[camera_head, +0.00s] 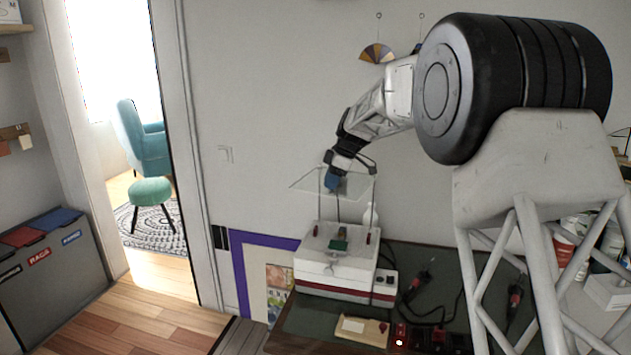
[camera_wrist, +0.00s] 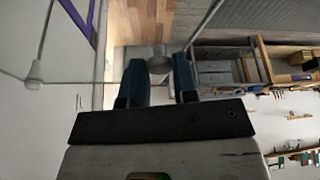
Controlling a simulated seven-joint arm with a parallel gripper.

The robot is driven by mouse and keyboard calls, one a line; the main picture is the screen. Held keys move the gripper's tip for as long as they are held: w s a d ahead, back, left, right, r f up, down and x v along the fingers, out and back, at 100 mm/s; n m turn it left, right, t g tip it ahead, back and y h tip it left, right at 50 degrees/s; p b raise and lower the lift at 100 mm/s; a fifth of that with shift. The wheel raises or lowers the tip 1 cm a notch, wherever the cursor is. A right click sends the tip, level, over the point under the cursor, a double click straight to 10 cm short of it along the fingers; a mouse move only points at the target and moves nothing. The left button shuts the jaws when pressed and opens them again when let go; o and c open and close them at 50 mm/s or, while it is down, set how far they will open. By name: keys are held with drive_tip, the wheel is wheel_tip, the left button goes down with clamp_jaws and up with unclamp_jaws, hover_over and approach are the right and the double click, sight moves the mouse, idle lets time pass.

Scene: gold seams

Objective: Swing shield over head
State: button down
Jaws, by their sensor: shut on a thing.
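A clear flat shield (camera_head: 308,181) with thin edges is raised above a white machine (camera_head: 322,281) with a dark red stripe on the bench. Thin dark rods run down from the shield toward the machine's top. A small green piece (camera_head: 338,245) sits on that top; I cannot tell which part is the head. My gripper (camera_head: 333,184), with blue fingers, reaches down to the shield from the upper right. In the wrist view my gripper (camera_wrist: 160,78) is shut on a pale grey piece that shows between the fingers, seemingly the shield's grip; the contact is partly hidden.
A dark bench mat (camera_head: 425,262) holds a soldering-iron-like tool (camera_head: 424,275) with a cable, a small wooden block (camera_head: 362,329) and red-lit boxes (camera_head: 400,336). Cups and tubs (camera_head: 566,245) stand at the right, partly behind my own structure. The wall behind the shield is clear.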

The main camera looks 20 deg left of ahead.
sight(338, 190)
drive_tip(key=shift+w+d+n+g, duration=0.2)
drive_tip(key=shift+w+d+n, duration=0.3)
drive_tip(key=shift+d, duration=0.4)
drive_tip(key=shift+w+d+n+g, duration=0.2)
drive_tip(key=shift+w+d+n, duration=0.3)
drive_tip(key=shift+d, duration=0.35)
drive_tip(key=c, duration=0.9)
unclamp_jaws()
drive_tip(key=v, duration=0.7)
drive_tip(key=shift+r, duration=0.4)
drive_tip(key=shift+d, duration=0.1)
